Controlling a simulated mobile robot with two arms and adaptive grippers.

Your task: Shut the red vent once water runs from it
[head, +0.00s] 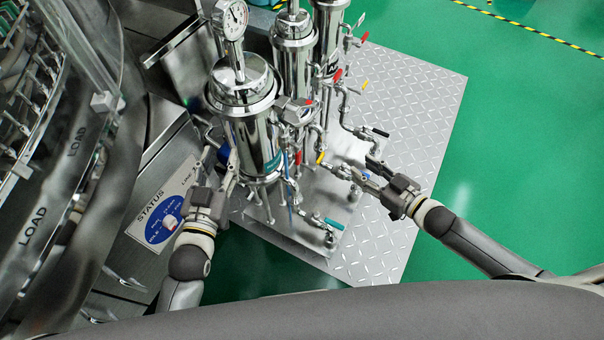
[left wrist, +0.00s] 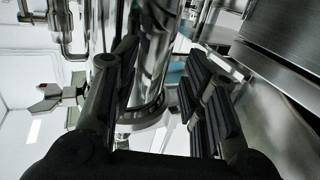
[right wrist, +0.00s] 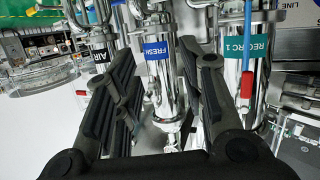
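Several red valve handles show among the chrome filter housings in the head view: one (head: 365,37) at the back, one (head: 338,74) in the middle, and one (head: 298,157) on the front housing's pipework. I cannot tell which is the vent; no running water is visible. A red handle (right wrist: 246,87) also shows in the right wrist view, beside the RECIRC 1 pipe. My left gripper (head: 216,162) is open and empty, low beside the front housing (head: 247,125). My right gripper (head: 369,172) is open; a FRESH-labelled pipe (right wrist: 160,75) appears between its fingers, contact unclear.
Yellow (head: 321,157), teal (head: 334,224) and black (head: 381,132) valve handles stand nearby. A gauge (head: 233,18) tops the front housing. The washer's STATUS panel (head: 158,212) is at left. The diamond-plate base (head: 425,105) is clear at right, with green floor (head: 520,130) beyond.

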